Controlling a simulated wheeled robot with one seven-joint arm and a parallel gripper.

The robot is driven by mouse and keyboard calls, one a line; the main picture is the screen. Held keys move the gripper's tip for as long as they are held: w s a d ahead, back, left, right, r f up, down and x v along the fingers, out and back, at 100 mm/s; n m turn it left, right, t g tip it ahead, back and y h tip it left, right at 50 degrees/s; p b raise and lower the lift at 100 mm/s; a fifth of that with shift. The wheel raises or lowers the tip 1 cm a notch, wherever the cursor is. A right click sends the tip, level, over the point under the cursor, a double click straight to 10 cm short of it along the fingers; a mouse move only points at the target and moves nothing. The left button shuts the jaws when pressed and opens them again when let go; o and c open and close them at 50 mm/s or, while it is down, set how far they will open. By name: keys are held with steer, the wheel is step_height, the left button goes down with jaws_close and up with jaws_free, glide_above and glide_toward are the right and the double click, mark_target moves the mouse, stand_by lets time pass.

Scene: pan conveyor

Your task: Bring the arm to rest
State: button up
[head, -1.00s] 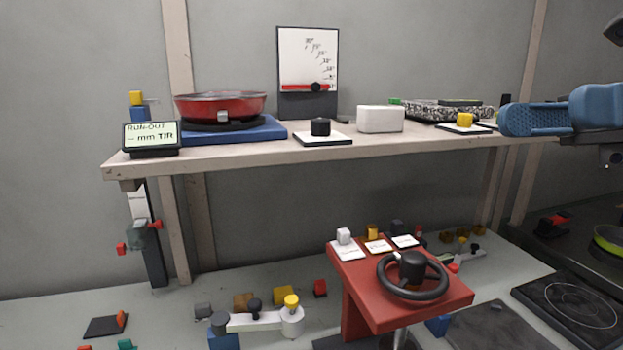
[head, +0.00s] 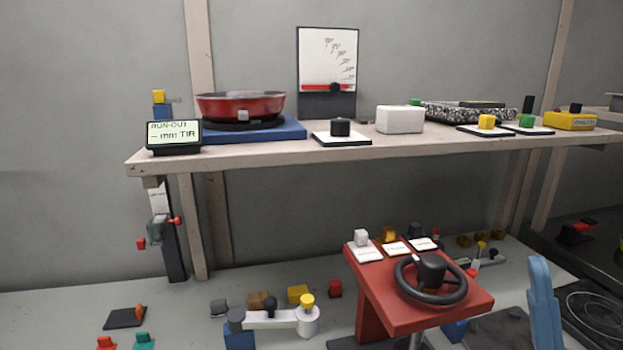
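The wooden shelf (head: 270,157) carries a red pan (head: 240,106) on a blue base, a run-out display (head: 173,136), a dial board (head: 328,62), a white box (head: 400,119) and several coloured knobs. Small parts lie scattered on the lower bench (head: 190,328).

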steer(key=s+d+f+m+g+h, duration=0.1)
steer(key=s+f+m+g+h, duration=1)
steer(key=s+f, duration=1.1)
step_height(320, 180, down, 3)
steer(key=m+g, duration=0.3)
steer(key=shift+m, duration=0.4)
